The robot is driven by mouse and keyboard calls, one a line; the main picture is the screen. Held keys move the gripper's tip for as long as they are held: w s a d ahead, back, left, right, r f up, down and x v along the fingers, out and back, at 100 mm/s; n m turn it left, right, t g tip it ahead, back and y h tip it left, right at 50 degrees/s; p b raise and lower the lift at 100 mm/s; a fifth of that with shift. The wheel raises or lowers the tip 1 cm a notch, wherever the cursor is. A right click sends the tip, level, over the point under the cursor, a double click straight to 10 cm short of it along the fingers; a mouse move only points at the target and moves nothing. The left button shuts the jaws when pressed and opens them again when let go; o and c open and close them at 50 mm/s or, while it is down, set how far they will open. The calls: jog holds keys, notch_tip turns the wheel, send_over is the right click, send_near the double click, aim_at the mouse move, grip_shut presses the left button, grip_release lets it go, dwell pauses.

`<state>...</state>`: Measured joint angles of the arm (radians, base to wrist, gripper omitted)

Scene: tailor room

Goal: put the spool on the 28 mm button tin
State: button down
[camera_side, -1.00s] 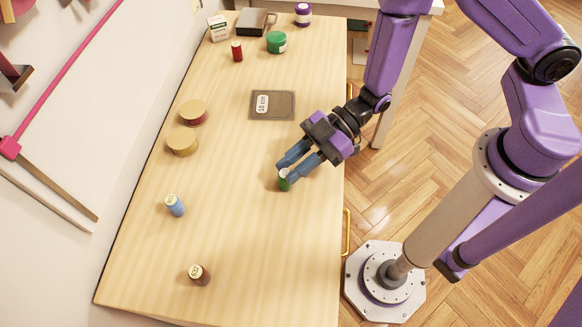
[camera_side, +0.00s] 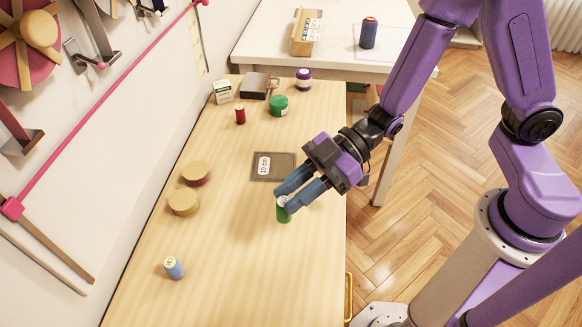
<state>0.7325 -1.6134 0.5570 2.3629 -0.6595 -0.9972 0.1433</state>
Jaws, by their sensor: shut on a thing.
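My gripper (camera_side: 284,203) is shut on a green spool (camera_side: 284,214) with a pale top, near the right edge of the wooden table. The spool hangs upright below the fingertips and appears to be off the tabletop. Two round tins with tan lids stand to its left: one with a reddish side (camera_side: 195,174) and, just in front of it, a yellowish one (camera_side: 183,203). Both lids are bare. No size marking is readable on either, so I cannot tell which is the 28 mm tin.
A blue spool (camera_side: 174,268) stands at front left and a red spool (camera_side: 240,115) farther back. A dark mat marked 10 cm (camera_side: 281,167) lies behind my gripper. A green jar (camera_side: 278,106), purple jar (camera_side: 304,79) and dark box (camera_side: 255,86) stand at the back. The table's middle is clear.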

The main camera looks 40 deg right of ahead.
jog(key=w+d+r+m+t+h, duration=0.4)
jog(key=w+d+m+t, duration=0.2)
jog(key=w+d, duration=0.5)
jog(key=w+d+r+m+t+h, duration=0.35)
jog(key=w+d+m+t, duration=0.2)
jog(key=w+d, duration=0.6)
send_over(285, 102)
jog(key=shift+m+g+h, duration=0.25)
jog(key=shift+m+h, duration=0.2)
notch_tip(285, 102, down, 10)
jog(key=shift+s+r, duration=0.1)
jog(key=shift+s, duration=0.05)
jog(key=shift+f, duration=1.65)
jog(key=shift+f, duration=0.2)
jog(key=c, duration=0.9)
grip_release()
jog(key=shift+c, duration=0.2)
